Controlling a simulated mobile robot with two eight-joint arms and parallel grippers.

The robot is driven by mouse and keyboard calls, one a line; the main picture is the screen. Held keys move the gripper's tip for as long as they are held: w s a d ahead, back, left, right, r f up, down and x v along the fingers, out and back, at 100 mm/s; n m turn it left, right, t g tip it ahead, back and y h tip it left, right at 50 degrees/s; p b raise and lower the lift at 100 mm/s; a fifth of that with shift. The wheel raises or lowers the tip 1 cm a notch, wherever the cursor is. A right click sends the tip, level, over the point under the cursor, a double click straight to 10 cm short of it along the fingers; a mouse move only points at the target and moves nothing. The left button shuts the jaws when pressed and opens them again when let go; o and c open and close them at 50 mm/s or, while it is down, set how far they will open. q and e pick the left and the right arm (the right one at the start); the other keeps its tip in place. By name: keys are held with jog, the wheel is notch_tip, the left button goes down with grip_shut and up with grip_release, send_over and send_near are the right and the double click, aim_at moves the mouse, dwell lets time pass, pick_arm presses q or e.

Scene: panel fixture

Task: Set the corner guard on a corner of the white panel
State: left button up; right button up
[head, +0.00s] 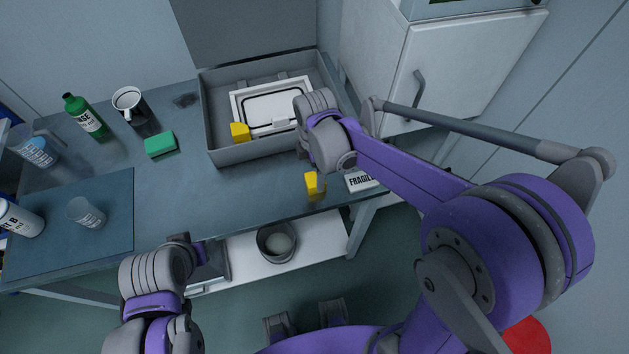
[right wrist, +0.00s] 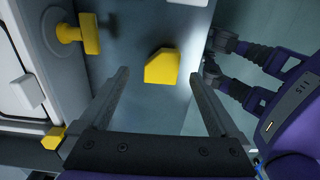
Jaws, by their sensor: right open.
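A yellow corner guard (head: 314,183) lies near the table's front edge. In the right wrist view the yellow guard (right wrist: 162,66) shows between the fingertips, apart from both. My right gripper (right wrist: 158,74) is open and empty above it. The white panel (head: 237,99) lies in a grey open box; its edge shows in the right wrist view (right wrist: 18,75). Another yellow piece (head: 239,132) is at the panel's near left corner. My right arm covers part of the panel's right side. My left gripper (head: 203,258) is low at the front; its fingers are unclear.
The grey box (head: 240,152) has raised walls. A yellow knob-like piece (right wrist: 80,35) is by the box side. A white FRAGILE box (head: 361,181) lies right of the guard. A green sponge (head: 160,144), mug (head: 128,101) and bottle (head: 86,117) stand left.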

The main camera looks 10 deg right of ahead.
aim_at(314, 179)
notch_tip(314, 179, down, 4)
jog(key=shift+a+r, duration=0.1)
jog(key=shift+a, duration=0.05)
jog(key=shift+s, duration=0.1)
jog(key=c, duration=1.4)
notch_tip(314, 179, up, 10)
jog(key=shift+p, duration=0.3)
